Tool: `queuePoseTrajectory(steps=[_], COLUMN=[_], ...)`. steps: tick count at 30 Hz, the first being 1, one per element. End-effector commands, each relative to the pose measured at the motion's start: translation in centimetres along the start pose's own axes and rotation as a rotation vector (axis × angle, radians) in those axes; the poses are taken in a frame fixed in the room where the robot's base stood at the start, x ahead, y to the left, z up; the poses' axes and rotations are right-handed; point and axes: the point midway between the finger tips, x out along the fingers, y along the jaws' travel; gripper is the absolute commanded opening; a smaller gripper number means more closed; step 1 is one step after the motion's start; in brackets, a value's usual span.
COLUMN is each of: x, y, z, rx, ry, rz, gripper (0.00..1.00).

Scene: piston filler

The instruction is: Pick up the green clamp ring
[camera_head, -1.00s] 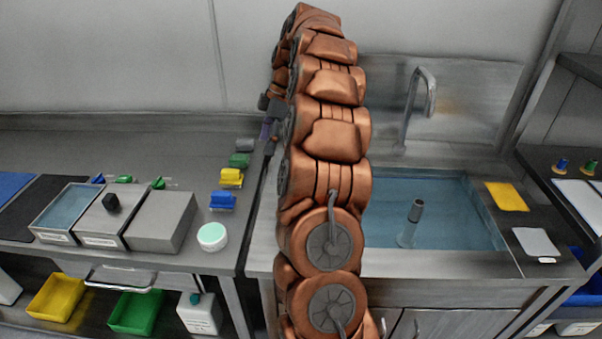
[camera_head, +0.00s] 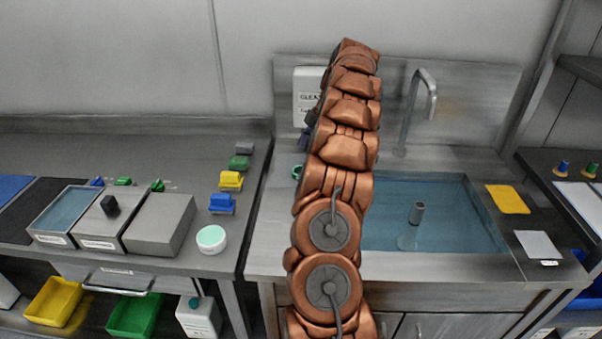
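A small green ring (camera_head: 297,172), which looks like the green clamp ring, lies on the steel counter left of the sink, right beside my copper arm. My arm hides part of it. My gripper is mostly hidden behind the arm; only a dark part (camera_head: 305,139) shows at the arm's left edge, above and behind the ring in the picture. I cannot see its fingers or whether it holds anything.
A blue block (camera_head: 222,203), a yellow block (camera_head: 231,180) and a green block (camera_head: 239,162) stand on the left counter. A white tub (camera_head: 211,239) is near its front edge. The sink (camera_head: 440,215) with a tap (camera_head: 411,110) is right of my arm.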

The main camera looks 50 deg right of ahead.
Motion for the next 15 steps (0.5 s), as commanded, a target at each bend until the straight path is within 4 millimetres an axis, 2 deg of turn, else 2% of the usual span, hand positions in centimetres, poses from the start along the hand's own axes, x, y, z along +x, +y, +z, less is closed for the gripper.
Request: queuePoseTrajectory(steps=[10,15], x=[1.1,2.6], y=[0.0,-0.1], z=[0.1,0.2], rx=[0.000,0.001], ry=[-0.001,0.001], rz=[0.001,-0.003], gripper=[0.92,0.92])
